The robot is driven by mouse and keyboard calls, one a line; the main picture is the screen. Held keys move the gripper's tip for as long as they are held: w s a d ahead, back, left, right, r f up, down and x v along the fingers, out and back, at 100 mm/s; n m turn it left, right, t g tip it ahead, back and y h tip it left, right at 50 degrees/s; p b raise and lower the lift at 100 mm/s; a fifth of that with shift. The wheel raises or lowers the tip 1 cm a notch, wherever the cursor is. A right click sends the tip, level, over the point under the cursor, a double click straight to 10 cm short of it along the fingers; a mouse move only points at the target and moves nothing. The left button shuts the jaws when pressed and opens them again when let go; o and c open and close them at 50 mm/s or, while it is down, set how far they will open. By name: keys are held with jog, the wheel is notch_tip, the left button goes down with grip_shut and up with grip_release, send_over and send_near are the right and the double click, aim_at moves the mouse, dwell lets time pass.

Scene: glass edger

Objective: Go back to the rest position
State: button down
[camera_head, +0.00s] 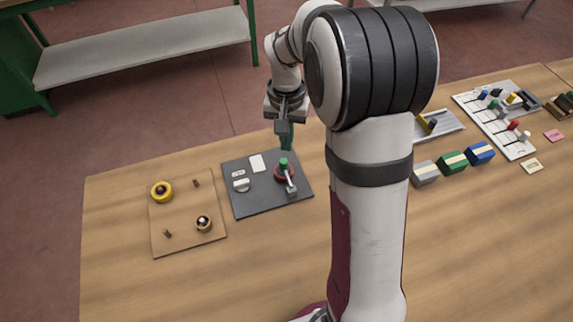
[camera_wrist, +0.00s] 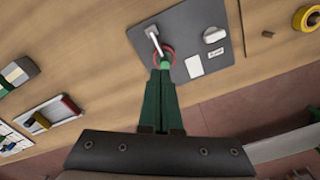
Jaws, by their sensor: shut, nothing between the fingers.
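My gripper (camera_head: 286,133) points down just above and behind the dark grey panel (camera_head: 253,204) on the table. Its green fingers show together in the wrist view (camera_wrist: 163,74), with nothing between them. The fingertips appear close to a green-topped knob (camera_head: 284,163) with a red ring (camera_head: 279,174); I cannot tell if they touch it. The panel also has a round light knob (camera_head: 241,185) and white labels (camera_head: 257,163).
Left of the panel lies a brown board (camera_head: 185,236) with a yellow ring (camera_head: 161,191) and small pegs. Right of my arm stand grey, green (camera_head: 453,162) and blue (camera_head: 480,152) blocks, trays and a white rack (camera_head: 496,125). The front left of the wooden table (camera_head: 270,270) is clear.

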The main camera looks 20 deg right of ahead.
jog(key=s+a+r, duration=0.2)
jog(key=s, duration=0.6)
jog(key=s+a+r+y, duration=0.1)
jog(key=s+a+r, duration=0.1)
jog(key=s, duration=0.7)
jog(key=s+a+r, duration=0.2)
jog(key=s+a, duration=0.2)
jog(key=s, duration=0.5)
jog(key=shift+s+a+r+y, duration=0.2)
jog(key=shift+a+r+y, duration=0.05)
jog(key=shift+y, duration=0.15)
jog(key=c, duration=1.5)
grip_release()
jog(key=shift+c, duration=0.2)
